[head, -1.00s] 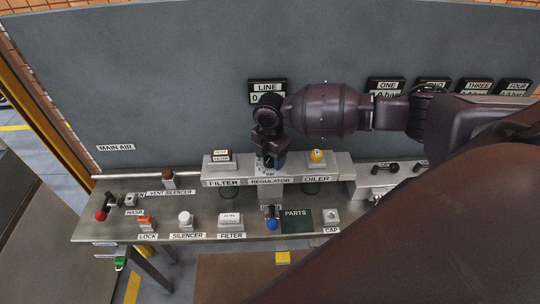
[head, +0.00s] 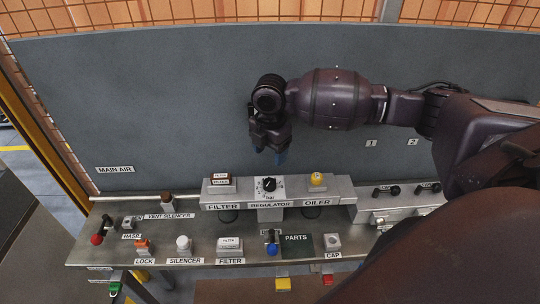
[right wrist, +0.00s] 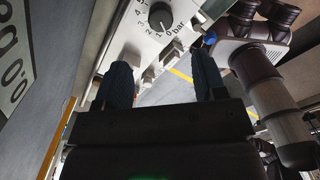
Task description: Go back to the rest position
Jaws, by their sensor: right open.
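My right gripper (head: 279,157) hangs above and behind the regulator (head: 268,186) on the bench, apart from it. In the right wrist view the two dark fingers of the right gripper (right wrist: 162,78) are spread with nothing between them. The black regulator knob (right wrist: 160,17) on its white dial lies beyond them, clear of the fingers. My right arm reaches in from the right across the grey panel. My left gripper is in neither view now.
The metal bench (head: 120,253) holds a filter (head: 220,184), an oiler (head: 317,181), a white silencer (head: 184,243), a lock (head: 144,246) and a cap (head: 333,242). The grey panel (head: 150,100) stands behind.

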